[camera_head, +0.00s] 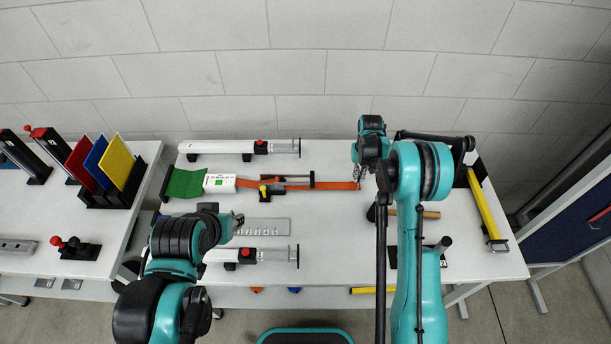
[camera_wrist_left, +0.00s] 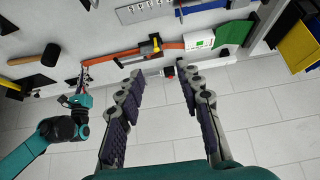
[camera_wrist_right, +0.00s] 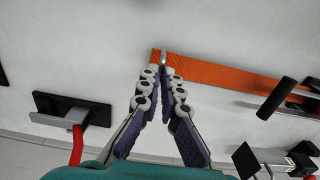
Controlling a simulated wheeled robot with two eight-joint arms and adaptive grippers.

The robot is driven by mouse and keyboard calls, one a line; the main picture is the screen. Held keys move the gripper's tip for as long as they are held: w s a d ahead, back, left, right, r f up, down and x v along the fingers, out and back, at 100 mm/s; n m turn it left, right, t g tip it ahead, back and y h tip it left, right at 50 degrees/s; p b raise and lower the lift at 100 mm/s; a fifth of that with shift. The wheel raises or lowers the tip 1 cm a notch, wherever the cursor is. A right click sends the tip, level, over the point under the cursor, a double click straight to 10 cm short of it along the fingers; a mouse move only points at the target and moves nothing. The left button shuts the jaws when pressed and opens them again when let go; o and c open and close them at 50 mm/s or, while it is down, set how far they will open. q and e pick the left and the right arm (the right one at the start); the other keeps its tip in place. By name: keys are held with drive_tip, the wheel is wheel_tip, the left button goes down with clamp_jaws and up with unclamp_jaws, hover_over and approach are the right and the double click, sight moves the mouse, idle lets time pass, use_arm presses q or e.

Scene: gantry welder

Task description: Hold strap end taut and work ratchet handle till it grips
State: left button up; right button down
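The orange strap (camera_head: 325,186) runs flat along the table from a white box (camera_head: 219,183) to its free end at the right. The ratchet (camera_head: 270,193), black with a yellow handle (camera_head: 263,192), sits on the strap's middle; it also shows in the left wrist view (camera_wrist_left: 150,47). My right gripper (camera_head: 356,176) is at the strap's free end. In the right wrist view its fingertips (camera_wrist_right: 162,70) are nearly together on a small metal tab at the strap end (camera_wrist_right: 163,58).
A numbered metal plate (camera_head: 263,227) lies in front of the strap. White clamp bars (camera_head: 225,147) lie behind and in front (camera_head: 255,255). A mallet (camera_head: 425,214) and a yellow level (camera_head: 483,204) lie at the right. Coloured panels (camera_head: 92,165) stand on the left table.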

use_arm(q)
drive_tip(key=w+d+r+g, duration=0.1)
drive_tip(key=w+d+r, duration=0.2)
drive_tip(key=w, duration=0.4)
drive_tip(key=g+h, duration=0.2)
drive_tip(key=g, duration=0.4)
hover_over(312, 178)
drive_tip(key=a, duration=0.3)
wheel_tip(312, 178, down, 18)
drive_tip(key=d+f, duration=0.1)
drive_tip(key=f, duration=0.6)
drive_tip(key=d+f, duration=0.1)
drive_tip(key=f, duration=0.3)
drive_tip(key=shift+d+f, duration=0.15)
drive_tip(key=shift+d, duration=0.2)
clamp_jaws()
